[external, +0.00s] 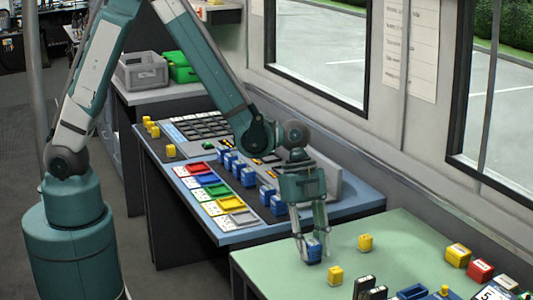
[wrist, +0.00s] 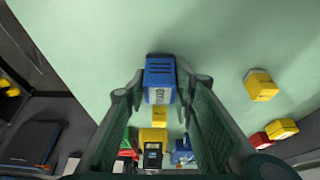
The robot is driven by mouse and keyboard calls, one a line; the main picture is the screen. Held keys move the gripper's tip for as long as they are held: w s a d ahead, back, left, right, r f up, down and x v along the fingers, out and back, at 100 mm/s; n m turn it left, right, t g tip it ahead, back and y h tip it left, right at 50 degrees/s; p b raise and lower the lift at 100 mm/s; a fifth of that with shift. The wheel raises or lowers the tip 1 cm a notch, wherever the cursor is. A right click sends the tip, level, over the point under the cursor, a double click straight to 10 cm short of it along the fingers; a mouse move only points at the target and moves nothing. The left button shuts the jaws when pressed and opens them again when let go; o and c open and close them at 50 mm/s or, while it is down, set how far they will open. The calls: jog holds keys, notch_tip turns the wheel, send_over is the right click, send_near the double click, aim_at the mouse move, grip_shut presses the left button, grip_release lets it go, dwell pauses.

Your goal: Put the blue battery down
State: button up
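The blue battery (external: 313,252) is a small blue block at the near left part of the green table (external: 285,262). In the wrist view the blue battery (wrist: 160,80) shows dark stripes and a pale label. It sits between the two fingertips of my gripper (external: 312,236). In the wrist view my gripper (wrist: 160,88) has a finger close against each side of the battery, so it looks shut on it. The battery is at or just above the tabletop; I cannot tell whether it touches.
Yellow blocks stand near it on the green table, one in front (external: 335,275) and one to the right (external: 365,242). More items, including a red block (external: 480,270), crowd the right. A blue table (external: 235,238) with coloured trays and several blue blocks stands behind left.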

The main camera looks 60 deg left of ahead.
jog(key=o, duration=0.3)
jog(key=shift+r, duration=0.2)
jog(key=shift+p+v, duration=1.15)
jog(key=shift+v, duration=4.8)
jog(key=shift+r, duration=0.1)
jog(key=s+a+r+n+t, duration=0.2)
jog(key=a+r+n, duration=0.3)
jog(key=a+r, duration=0.4)
jog(key=s+a+r+n+t+y, duration=0.1)
jog(key=s+a+n, duration=0.3)
jog(key=a, duration=0.4)
jog(key=s+a+r+n+t+y, duration=0.2)
jog(key=s+a+r+n, duration=0.2)
jog(key=a, duration=0.5)
jog(key=s+a+r+n+t+y, duration=0.1)
jog(key=s+a+r+n+t, duration=0.1)
jog(key=s+a+n, duration=0.3)
jog(key=shift+s+a+r+y, duration=0.1)
jog(key=shift+s+a+r, duration=0.1)
jog(key=shift+a, duration=0.35)
jog(key=shift+s+a+r+y, duration=0.1)
jog(key=shift+s+a+r, duration=0.1)
jog(key=shift+a, duration=0.35)
jog(key=shift+s+a+r+y, duration=0.1)
jog(key=shift+s+a+r, duration=0.1)
jog(key=shift+a, duration=0.4)
